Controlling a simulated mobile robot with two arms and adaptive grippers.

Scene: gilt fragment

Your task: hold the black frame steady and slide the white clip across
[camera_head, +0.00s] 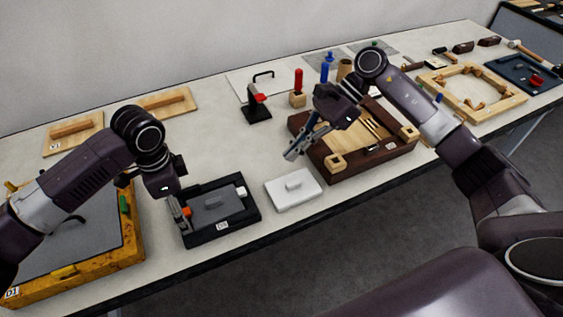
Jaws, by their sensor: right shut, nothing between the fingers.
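The black frame (246,218) lies flat on the bench, with a grey panel (215,207) inside it. A small white clip (241,191) sits at its right side and a small orange-red piece (187,212) at its left side. My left gripper (180,214) is down at the frame's left edge; its fingers are small and dark, so I cannot tell whether they grip it. My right gripper (291,156) is shut and empty, raised to the upper right of the frame, above the white block and beside the brown wooden tray.
A yellow-edged board (131,247) is close on the left. A black stand with a red part (257,112) is behind. Bare bench lies behind the frame.

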